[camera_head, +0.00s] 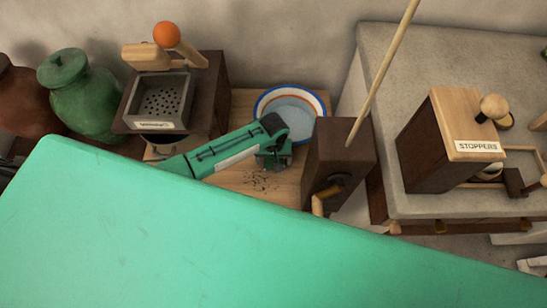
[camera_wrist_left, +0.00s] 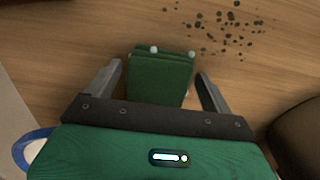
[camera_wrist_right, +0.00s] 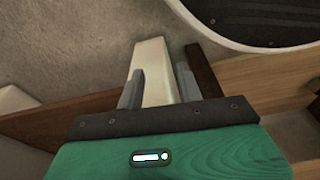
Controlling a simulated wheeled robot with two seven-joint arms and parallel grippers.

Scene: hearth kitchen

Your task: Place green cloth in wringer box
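The green cloth (camera_wrist_left: 160,80) is a dark green folded pad on the wooden counter in the left wrist view. My left gripper (camera_wrist_left: 160,70) is open, a finger on each side of the cloth, with small gaps showing. In the head view my left gripper (camera_head: 272,155) points down in front of a bowl and hides the cloth. The wringer box, as far as its blurred label shows, is the brown box with a perforated metal tray (camera_head: 160,98), left of the gripper. My right gripper (camera_wrist_right: 160,75) has a cream bar between its fingers; I cannot tell whether it grips it.
A blue-and-orange-rimmed bowl (camera_head: 318,101) stands behind the left gripper. A dark box (camera_head: 330,155) with a long pole (camera_head: 385,72) is to its right. A stoppers box (camera_head: 430,148) stands on grey stone. Green jar (camera_head: 85,100) at left. Dark specks (camera_wrist_left: 222,35) dot the counter.

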